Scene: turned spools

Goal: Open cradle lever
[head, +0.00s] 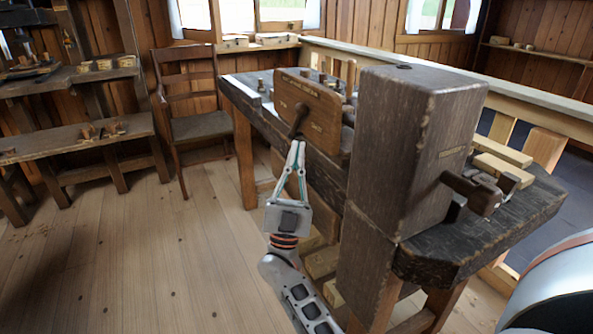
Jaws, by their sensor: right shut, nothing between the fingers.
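The cradle lever (298,122) is a short dark handle on the front of an upright brown wooden board (325,112) on the bench. It slants down and slightly left from its upper end. Small lettering, too small to read surely, stands on either side of it. My right gripper (296,147) reaches up from below, with its fingertips just under the lever's lower end. Its fingers are closed together with nothing between them. I cannot tell whether the tips touch the lever. My left gripper is not in view.
A thick dark wooden post (405,150) rises from the bench (480,235) just right of the board. A dark wooden clamp-like part (475,190) juts from its right side. Pale wood blocks lie behind. A chair (190,115) stands left; the floor (140,240) there is clear.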

